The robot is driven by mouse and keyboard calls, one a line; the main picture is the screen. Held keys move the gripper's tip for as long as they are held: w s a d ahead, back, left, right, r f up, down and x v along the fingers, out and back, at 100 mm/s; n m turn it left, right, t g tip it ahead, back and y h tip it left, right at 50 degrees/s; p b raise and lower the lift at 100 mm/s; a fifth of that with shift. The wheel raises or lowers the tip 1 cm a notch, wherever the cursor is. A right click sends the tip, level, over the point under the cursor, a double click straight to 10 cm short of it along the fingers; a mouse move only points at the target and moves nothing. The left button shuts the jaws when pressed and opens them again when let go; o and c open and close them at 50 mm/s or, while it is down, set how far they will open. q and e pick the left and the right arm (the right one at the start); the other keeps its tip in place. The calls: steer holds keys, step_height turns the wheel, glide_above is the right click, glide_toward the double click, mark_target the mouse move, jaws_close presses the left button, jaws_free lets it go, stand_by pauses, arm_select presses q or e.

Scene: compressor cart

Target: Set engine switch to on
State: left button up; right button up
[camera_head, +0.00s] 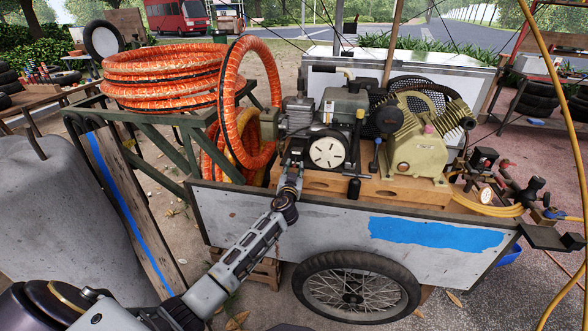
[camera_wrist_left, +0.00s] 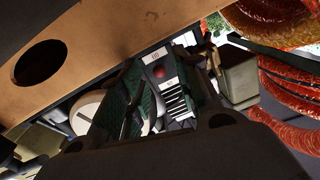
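The engine (camera_head: 335,120) is a dark grey and black unit with a round pale recoil cover, mounted on the cart's wooden deck. A small panel with a red round spot, which looks like the engine switch (camera_wrist_left: 158,72), shows in the left wrist view between my fingers. It is too small to make out in the head view. My left gripper (camera_head: 292,172) reaches up to the engine's lower left side. In the left wrist view my left gripper (camera_wrist_left: 165,80) has its fingers apart, with the panel beyond them. Contact cannot be told. My right gripper is not in view.
The cart (camera_head: 320,220) has a grey side panel, blue paint and a spoked wheel (camera_head: 355,287). A tan compressor (camera_head: 415,145) stands right of the engine. A wooden part with a round hole (camera_wrist_left: 85,50) is close to the wrist.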

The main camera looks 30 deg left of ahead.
arm_select(q)
steer(key=shift+w+a, duration=0.15)
steer(key=shift+w, duration=0.35)
steer(key=shift+c, duration=0.3)
jaws_close()
